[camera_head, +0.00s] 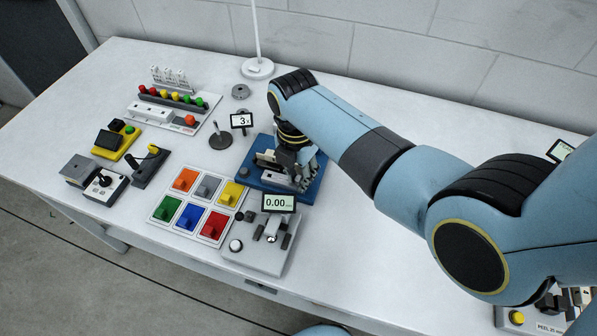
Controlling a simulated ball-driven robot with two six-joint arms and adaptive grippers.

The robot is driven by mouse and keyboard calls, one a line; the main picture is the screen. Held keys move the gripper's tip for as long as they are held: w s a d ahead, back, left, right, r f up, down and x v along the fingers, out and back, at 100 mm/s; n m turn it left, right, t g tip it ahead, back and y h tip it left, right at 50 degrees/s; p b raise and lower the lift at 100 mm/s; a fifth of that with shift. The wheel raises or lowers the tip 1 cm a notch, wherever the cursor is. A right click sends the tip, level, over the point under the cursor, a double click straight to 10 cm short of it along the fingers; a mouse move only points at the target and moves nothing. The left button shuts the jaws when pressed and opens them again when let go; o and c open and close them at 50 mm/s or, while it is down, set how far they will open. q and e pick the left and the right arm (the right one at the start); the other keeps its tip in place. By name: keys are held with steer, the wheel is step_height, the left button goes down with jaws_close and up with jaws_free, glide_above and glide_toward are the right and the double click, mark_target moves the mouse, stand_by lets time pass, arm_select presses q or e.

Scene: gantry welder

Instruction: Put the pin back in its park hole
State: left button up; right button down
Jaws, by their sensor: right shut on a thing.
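My right gripper (285,168) reaches in from the right and points down over a blue base plate (314,186) with grey parts on it. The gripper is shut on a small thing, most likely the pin. The pin is too small and too covered by the fingers to make out. The park hole cannot be made out either; the gripper and wrist cover much of the blue plate. My left gripper is not in view.
A colour-bin board (200,205) lies left of the plate, and a grey fixture with a 0.00 display (279,203) lies in front. A small stand with a "3x" display (241,120) and a lamp base (257,68) are behind.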

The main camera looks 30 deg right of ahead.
steer(key=c, duration=1.1)
jaws_free()
steer(key=shift+c, duration=0.2)
step_height(320, 180, up, 12)
steer(key=shift+w, duration=0.2)
steer(key=shift+a, duration=0.15)
